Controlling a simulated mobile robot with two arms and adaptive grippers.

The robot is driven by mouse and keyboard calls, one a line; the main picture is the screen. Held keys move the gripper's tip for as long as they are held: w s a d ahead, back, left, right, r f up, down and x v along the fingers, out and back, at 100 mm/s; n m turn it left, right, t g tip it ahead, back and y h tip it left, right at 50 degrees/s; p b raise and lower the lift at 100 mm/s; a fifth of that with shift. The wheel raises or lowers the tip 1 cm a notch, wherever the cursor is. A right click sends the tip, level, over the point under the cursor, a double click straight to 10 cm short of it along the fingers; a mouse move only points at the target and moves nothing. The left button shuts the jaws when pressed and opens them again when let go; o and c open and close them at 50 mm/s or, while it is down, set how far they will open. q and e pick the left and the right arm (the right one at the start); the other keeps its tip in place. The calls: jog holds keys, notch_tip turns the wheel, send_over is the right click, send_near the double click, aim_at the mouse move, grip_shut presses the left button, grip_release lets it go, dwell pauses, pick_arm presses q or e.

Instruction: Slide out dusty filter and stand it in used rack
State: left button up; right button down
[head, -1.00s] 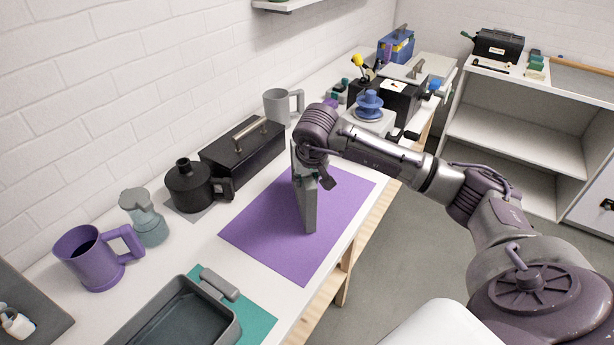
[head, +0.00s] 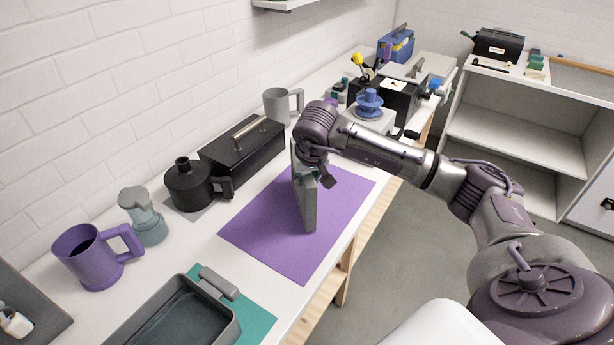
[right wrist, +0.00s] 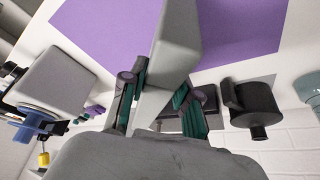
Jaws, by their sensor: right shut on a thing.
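A tall grey slab-like piece (head: 309,207) stands upright on the purple mat (head: 262,232). My right gripper (head: 306,174) is at its upper part, mostly hidden by my own wrist. In the right wrist view the gripper's teal-padded fingers (right wrist: 160,95) are on either side of the grey piece (right wrist: 172,45), shut on it. I cannot tell whether this piece is the dusty filter or part of the enlarger. I cannot make out a used rack for certain. My left gripper is not in view.
A black box with a handle (head: 243,152), black jug (head: 190,185), teal-grey bottle (head: 145,217), purple mug (head: 90,260) and grey mug (head: 279,104) line the wall side. A dark tray (head: 180,318) lies in front. A blue-knobbed device (head: 369,104) stands behind. The mat's front part is bare.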

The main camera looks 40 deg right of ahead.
jog(key=shift+f+b, duration=0.5)
jog(key=shift+f, duration=0.1)
dwell(1.0)
jog(key=c, duration=0.8)
grip_release()
jog(key=shift+o, duration=0.2)
jog(key=shift+p+v, duration=2.25)
jog(key=shift+v, duration=1.8)
